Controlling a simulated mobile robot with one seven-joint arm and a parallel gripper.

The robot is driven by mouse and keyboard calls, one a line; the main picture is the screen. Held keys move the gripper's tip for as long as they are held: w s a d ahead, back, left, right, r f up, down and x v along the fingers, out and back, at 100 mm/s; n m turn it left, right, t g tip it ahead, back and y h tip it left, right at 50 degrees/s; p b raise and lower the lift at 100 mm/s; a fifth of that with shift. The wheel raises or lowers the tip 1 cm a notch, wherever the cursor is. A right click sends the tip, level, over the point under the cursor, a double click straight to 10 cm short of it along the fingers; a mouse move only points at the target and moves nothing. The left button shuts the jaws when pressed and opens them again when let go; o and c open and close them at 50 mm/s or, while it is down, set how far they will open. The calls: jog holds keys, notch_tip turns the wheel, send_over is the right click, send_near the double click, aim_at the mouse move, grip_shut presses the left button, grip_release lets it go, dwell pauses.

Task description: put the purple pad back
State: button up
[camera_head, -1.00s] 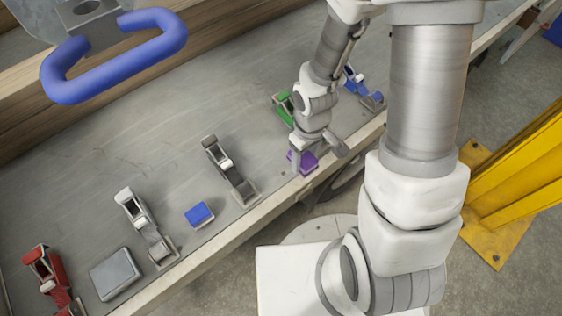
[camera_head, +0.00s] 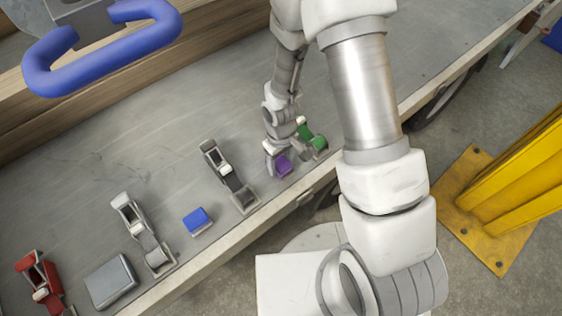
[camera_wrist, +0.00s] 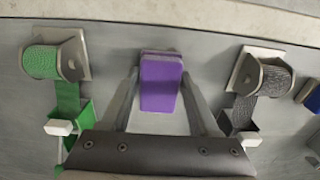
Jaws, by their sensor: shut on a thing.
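The purple pad (camera_wrist: 161,84) is a small block between the two fingers of my gripper (camera_wrist: 162,80) in the wrist view. My gripper is shut on it. In the head view the purple pad (camera_head: 284,166) shows just below my gripper (camera_head: 279,160), close over the grey bed, between the green ratchet strap (camera_head: 313,137) and the black ratchet strap (camera_head: 229,176). In the wrist view the green strap (camera_wrist: 66,75) is to the left and the black strap (camera_wrist: 255,85) to the right. I cannot tell whether the pad touches the bed.
A blue pad (camera_head: 197,221), a white-framed grey strap (camera_head: 141,233), a grey pad (camera_head: 111,281) and a red strap (camera_head: 41,283) lie along the bed's front edge. A blue handle (camera_head: 103,47) is at upper left. A yellow post (camera_head: 510,185) stands at right on the floor.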

jog(key=shift+f, duration=0.15)
jog(key=o, duration=1.2)
jog(key=shift+r, duration=0.2)
notch_tip(320, 180, up, 12)
jog(key=p, duration=0.2)
notch_tip(320, 180, up, 16)
jog(key=m+t, duration=0.3)
send_over(281, 163)
jog(key=s+d, duration=0.1)
jog(key=d, duration=0.5)
jog(key=s+d+r+m+t, duration=0.2)
jog(key=s+d+r+m, duration=0.1)
jog(key=s+r, duration=0.7)
jog(key=shift+s+d+r+m+t, duration=0.3)
jog(key=shift+d+r+m, duration=0.1)
jog(key=shift+d+r, duration=0.3)
